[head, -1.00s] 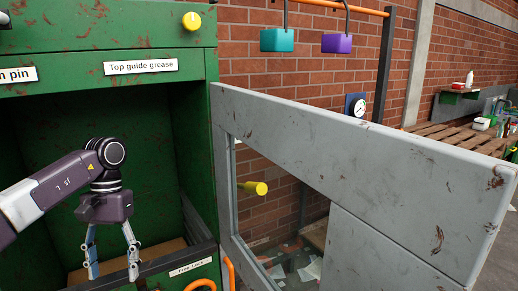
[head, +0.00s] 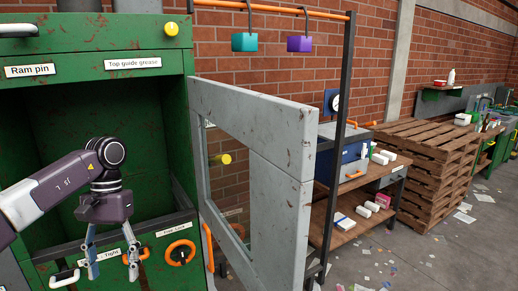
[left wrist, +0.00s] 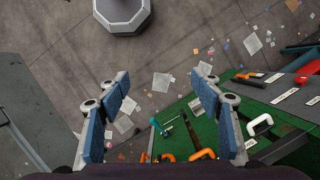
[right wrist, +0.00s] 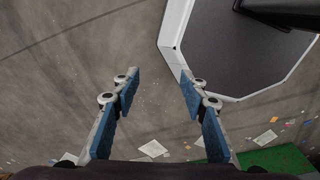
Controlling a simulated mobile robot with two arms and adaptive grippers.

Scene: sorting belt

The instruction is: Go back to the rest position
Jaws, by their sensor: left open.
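My left gripper (head: 111,262) hangs fingers-down in front of the green machine (head: 128,25), with its fingers apart and nothing between them. The left wrist view shows the same open fingers (left wrist: 160,100) above the floor and a green panel with orange and white handles. My right gripper shows only in the right wrist view (right wrist: 160,92). Its fingers are spread and empty above the bare floor, beside a dark, white-edged base.
A grey door (head: 277,122) with a window stands open right of the machine. Behind it are a rack with teal (head: 244,42) and purple (head: 299,44) tags, a wooden bench (head: 337,222) and stacked pallets (head: 425,160). The floor at the right is open, with scattered paper.

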